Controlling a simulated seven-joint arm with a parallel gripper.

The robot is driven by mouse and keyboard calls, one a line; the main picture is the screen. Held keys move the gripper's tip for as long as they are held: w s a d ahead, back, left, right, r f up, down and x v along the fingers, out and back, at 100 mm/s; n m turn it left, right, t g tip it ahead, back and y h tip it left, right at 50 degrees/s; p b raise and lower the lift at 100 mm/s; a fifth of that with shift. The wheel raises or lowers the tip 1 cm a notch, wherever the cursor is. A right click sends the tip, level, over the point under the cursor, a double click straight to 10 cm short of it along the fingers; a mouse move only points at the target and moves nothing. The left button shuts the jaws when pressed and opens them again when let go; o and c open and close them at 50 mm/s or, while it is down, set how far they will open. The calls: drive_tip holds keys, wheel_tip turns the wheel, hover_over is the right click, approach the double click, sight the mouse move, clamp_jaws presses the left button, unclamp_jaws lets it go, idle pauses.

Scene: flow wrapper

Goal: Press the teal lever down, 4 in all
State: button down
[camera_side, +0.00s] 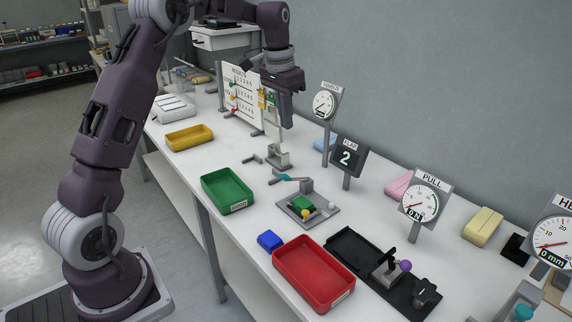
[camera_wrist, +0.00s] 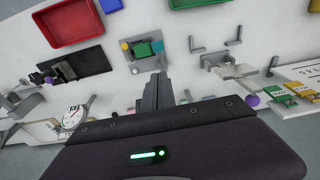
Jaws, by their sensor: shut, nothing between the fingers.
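The teal lever (camera_side: 285,177) sticks out to the left from a grey post on a grey base plate (camera_side: 328,217). A green block (camera_side: 302,203) and a yellow ball (camera_side: 305,214) are on the same plate.
A grey bracket device (camera_side: 279,157) stands below my gripper. Green (camera_side: 228,190), red (camera_side: 313,272) and yellow (camera_side: 189,137) trays line the front edge. A blue block (camera_side: 270,241) lies near the red tray. Dial gauges on posts, including PULL (camera_side: 424,199), stand along the back.

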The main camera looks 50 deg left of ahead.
hover_over(286, 176)
drive_tip(key=w, duration=0.1)
wheel_tip(286, 176, down, 10)
drive_tip(key=shift+w+a+r, duration=0.1)
drive_tip(key=shift+r, duration=0.15)
drive_tip(key=f, duration=0.1)
drive_tip(key=s+f, duration=0.1)
drive_tip(key=f, duration=0.1)
drive_tip(key=shift+f, duration=0.2)
drive_tip(key=shift+s+f, duration=0.15)
drive_tip(key=shift+f, duration=0.2)
drive_tip(key=shift+s, duration=0.1)
